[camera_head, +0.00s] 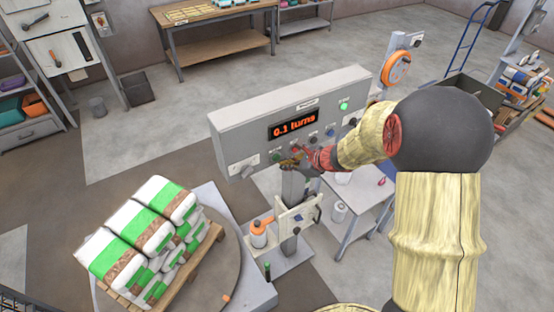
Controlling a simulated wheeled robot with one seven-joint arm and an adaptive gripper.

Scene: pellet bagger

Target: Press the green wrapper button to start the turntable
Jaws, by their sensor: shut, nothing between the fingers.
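The grey control panel (232,138) stands in the middle on a post, with a display (293,126) lit in red that reads "0.1 turns". A row of small buttons runs below the display. A green button (276,157) is at the left of that row. My gripper (290,163) is shut and empty at the panel's lower edge, just right of the green button. I cannot tell whether it touches the button. It hides part of the row. The turntable (232,266) is at lower left, carrying a pallet of white and green bags (145,235).
A green lamp (344,106) glows at the panel's upper right. A small white table (352,198) stands behind my arm. An orange-topped bottle (258,235) is beside the post. A workbench (215,45) is at the back. Open floor lies left of the panel.

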